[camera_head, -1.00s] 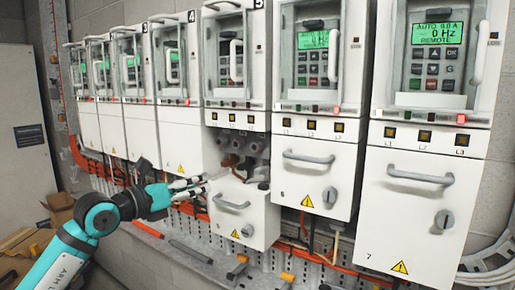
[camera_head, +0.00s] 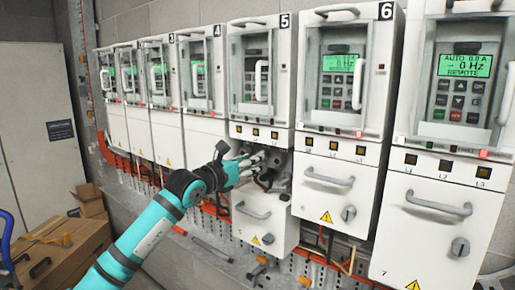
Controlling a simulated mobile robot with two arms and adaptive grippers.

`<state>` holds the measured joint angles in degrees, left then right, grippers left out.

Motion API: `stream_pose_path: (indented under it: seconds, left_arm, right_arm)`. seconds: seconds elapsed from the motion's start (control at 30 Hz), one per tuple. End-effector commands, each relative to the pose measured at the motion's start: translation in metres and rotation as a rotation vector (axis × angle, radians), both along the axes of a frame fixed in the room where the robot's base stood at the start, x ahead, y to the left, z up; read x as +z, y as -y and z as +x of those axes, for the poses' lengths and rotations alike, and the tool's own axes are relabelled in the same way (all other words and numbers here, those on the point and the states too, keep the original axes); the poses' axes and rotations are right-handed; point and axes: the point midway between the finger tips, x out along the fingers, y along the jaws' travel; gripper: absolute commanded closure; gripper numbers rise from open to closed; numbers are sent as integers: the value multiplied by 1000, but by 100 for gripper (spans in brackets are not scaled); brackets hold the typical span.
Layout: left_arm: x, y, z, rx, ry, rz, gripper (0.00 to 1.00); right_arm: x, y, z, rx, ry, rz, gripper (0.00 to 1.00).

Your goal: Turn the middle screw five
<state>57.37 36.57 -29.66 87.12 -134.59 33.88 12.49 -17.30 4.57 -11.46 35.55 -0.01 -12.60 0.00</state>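Drive 5 (camera_head: 247,129) has its lower front cover (camera_head: 265,218) dropped down, which bares a recess with a row of dark round terminals (camera_head: 277,160) under its three small square lamps. My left gripper (camera_head: 261,161) reaches in from the left, its fingertips at or just in front of the left and middle part of this row. It hides the middle screw, so I cannot tell whether it touches it. The finger gap is too small to judge. My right gripper is not in view.
Drive 6 (camera_head: 322,147) and drive 7 (camera_head: 418,174) stand closed to the right. Several more drives stand left, including drive 4 (camera_head: 197,127). Cardboard boxes (camera_head: 89,203) lie at lower left. A perforated metal panel with orange cables runs below the drives.

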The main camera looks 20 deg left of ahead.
Motion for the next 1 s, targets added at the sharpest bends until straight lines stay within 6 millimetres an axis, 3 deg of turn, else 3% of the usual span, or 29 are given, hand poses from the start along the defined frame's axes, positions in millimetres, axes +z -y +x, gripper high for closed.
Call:
stream_pose_path:
  seconds: [0.03, 0.23, 0.6, 0.9, 1.0]
  left_arm:
    - [5, 4, 8, 0, -2, 1, 62]
    - [2, 10, 27, -1, -1, -1, 62]
    - [-1, 12, 32, -1, 0, 0, 62]
    - [-1, 12, 31, 0, 0, 0, 100]
    - [-1, 12, 31, 0, 0, 1, 100]
  right_arm:
    - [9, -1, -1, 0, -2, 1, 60]
    - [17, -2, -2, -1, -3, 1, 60]
    - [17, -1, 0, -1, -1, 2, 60]
    - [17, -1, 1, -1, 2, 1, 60]
    - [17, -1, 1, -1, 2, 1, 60]
